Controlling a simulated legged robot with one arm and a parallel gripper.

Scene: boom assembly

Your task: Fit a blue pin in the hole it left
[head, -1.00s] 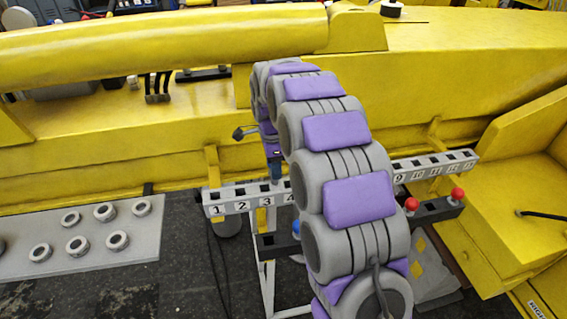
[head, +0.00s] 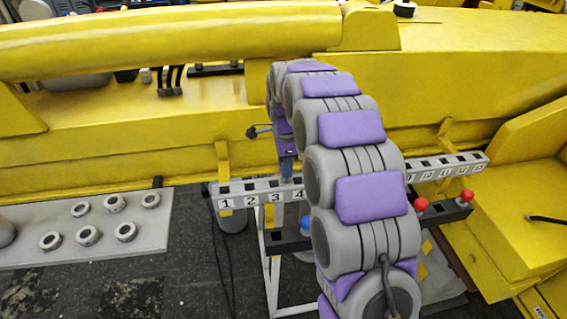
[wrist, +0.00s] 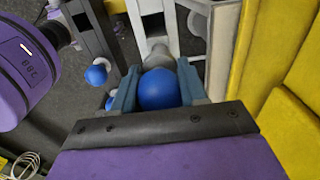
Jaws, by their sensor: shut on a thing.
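My gripper (wrist: 155,92) is shut on a blue pin, whose round blue head (wrist: 159,89) shows between the two fingers in the wrist view. A grey part shows just beyond the head; whether the pin's tip is in a hole is hidden. In the head view my gripper (head: 287,166) is above the numbered rack (head: 248,187), near holes 3 and 4. A second blue pin (head: 306,222) stands in the lower dark rail behind my arm; a blue ball head also shows in the wrist view (wrist: 96,75), left of my gripper.
Two red-headed pins (head: 466,196) stand in the lower rail at the right. A grey board (head: 70,222) with several metal rings lies at the left. The yellow boom (head: 170,45) runs behind the rack. My arm hides the rack's middle holes.

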